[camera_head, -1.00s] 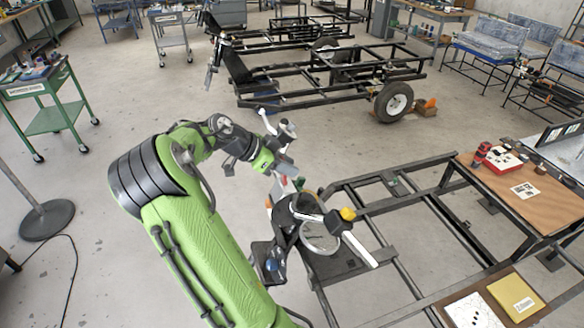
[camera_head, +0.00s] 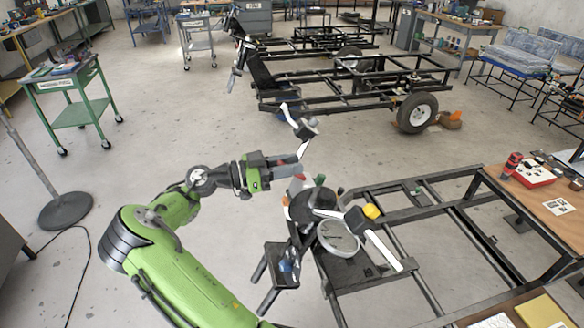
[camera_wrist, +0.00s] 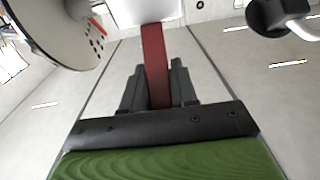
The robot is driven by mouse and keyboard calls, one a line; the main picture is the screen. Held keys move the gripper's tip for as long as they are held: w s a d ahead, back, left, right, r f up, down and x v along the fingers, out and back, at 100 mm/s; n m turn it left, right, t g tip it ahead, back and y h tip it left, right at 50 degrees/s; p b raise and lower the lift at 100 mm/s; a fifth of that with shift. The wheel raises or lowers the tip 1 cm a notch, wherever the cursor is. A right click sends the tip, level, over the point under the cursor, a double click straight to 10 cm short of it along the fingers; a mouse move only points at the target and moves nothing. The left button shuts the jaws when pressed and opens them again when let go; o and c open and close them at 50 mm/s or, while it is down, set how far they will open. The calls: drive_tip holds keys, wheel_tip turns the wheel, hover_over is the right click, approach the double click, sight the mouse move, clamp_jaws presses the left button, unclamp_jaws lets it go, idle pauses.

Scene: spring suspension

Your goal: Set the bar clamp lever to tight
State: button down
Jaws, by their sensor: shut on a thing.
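In the wrist view, a flat red lever (camera_wrist: 155,62), which looks like the bar clamp lever, runs between the two dark fingers of my gripper (camera_wrist: 157,88). The fingers are shut on it. Its far end meets a white part (camera_wrist: 145,10) at the top of the picture. In the head view, my gripper (camera_head: 288,162) reaches in from the left, nearly level, at the handlebar end of the black frame. A white arm (camera_head: 303,149) with a black grip (camera_head: 306,129) rises close beside the fingertips. The held lever is too small to make out clearly there.
A round dial-like disc (camera_wrist: 65,35) is close at the wrist view's upper left, and a dark knob (camera_wrist: 275,17) at its upper right.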

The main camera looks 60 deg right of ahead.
drive_tip(key=shift+w+a+h, duration=0.1)
drive_tip(key=shift+h, duration=0.2)
drive_tip(key=c, duration=1)
unclamp_jaws()
drive_tip(key=shift+o, duration=0.2)
drive_tip(key=p+v, duration=0.2)
drive_tip(key=v, duration=1.3)
drive_tip(key=shift+w+a+f, duration=0.2)
drive_tip(key=shift+w, duration=0.15)
